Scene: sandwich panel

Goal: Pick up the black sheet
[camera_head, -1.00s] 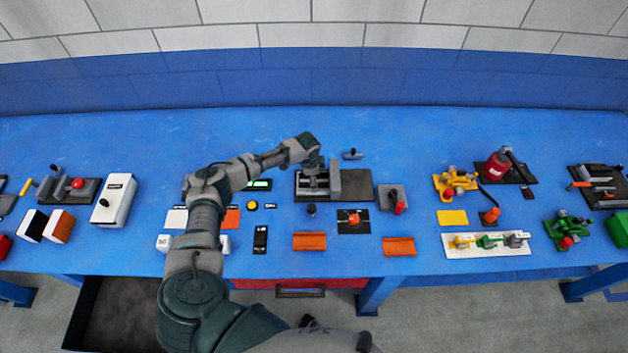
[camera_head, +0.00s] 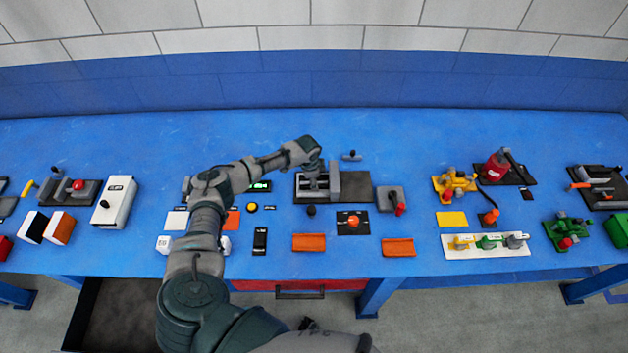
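My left arm comes in from the lower left, and its gripper (camera_head: 314,183) points down at the grey and black fixture (camera_head: 334,178) in the middle of the table. Its fingers are too small and dark to tell open from shut, or whether they hold anything. A flat black sheet-like piece (camera_head: 343,229) lies in front of the fixture, with an orange knob-like part (camera_head: 353,219) on it. I cannot tell which is the black sheet. My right gripper is not in view.
Orange trays (camera_head: 309,243) (camera_head: 398,248) lie near the blue table's (camera_head: 400,130) front edge. A white box (camera_head: 114,203) stands left. A grey block with a red handle (camera_head: 391,199) is right of the fixture. Yellow, red and green devices fill the right. The back strip is clear.

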